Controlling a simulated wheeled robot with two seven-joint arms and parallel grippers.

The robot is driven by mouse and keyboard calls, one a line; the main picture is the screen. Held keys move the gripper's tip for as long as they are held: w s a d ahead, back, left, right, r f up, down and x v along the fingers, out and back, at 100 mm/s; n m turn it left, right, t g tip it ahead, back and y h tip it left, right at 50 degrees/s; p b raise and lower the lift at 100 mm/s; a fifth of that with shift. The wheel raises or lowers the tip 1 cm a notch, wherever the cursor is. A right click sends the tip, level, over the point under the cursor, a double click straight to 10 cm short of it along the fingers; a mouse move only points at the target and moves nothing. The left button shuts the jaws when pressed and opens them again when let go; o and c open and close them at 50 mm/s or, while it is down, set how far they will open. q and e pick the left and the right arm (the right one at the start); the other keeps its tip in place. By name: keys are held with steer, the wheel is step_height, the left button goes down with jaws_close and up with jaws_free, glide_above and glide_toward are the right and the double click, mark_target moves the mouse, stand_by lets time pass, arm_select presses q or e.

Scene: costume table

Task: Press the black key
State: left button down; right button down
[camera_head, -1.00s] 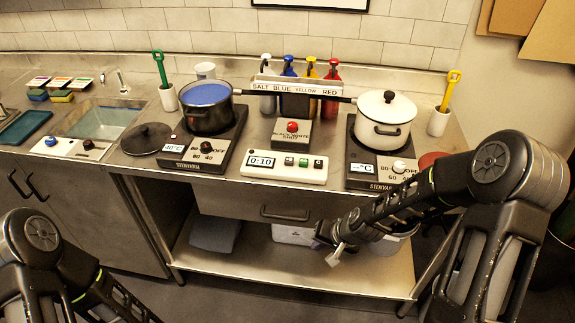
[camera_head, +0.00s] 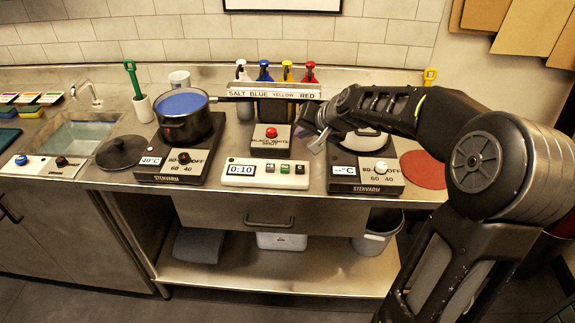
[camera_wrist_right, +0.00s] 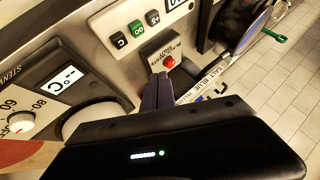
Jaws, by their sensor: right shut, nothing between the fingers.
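The white timer panel (camera_head: 238,183) reads 0:10 and carries several small keys. Its rightmost key, marked C (camera_wrist_right: 119,40), is black in the right wrist view; the middle one is green (camera_wrist_right: 136,27). In the head view the C key (camera_head: 299,169) is at the panel's right end. My right gripper (camera_head: 316,142) is shut and empty, above and behind the panel's right end, apart from the keys. Its fingers (camera_wrist_right: 157,92) point toward the red button box in the wrist view. My left gripper is out of view.
A red button box (camera_head: 271,143) stands behind the panel. The counter front is clear.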

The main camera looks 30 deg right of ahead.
stand_by(0.4)
steer(key=b, duration=0.6)
glide_above(302, 170)
step_height(302, 170, down, 8)
steer(key=shift+r, duration=0.2)
steer(key=shift+f+b, duration=0.6)
steer(key=shift+b, duration=0.15)
steer(key=shift+f, duration=0.1)
stand_by(0.9)
steer(key=shift+f+b, duration=0.25)
steer(key=shift+b, duration=0.25)
steer(key=shift+f+b, duration=0.5)
stand_by(0.5)
stand_by(0.4)
steer(key=shift+r+p, duration=0.7)
steer(key=shift+r, duration=0.2)
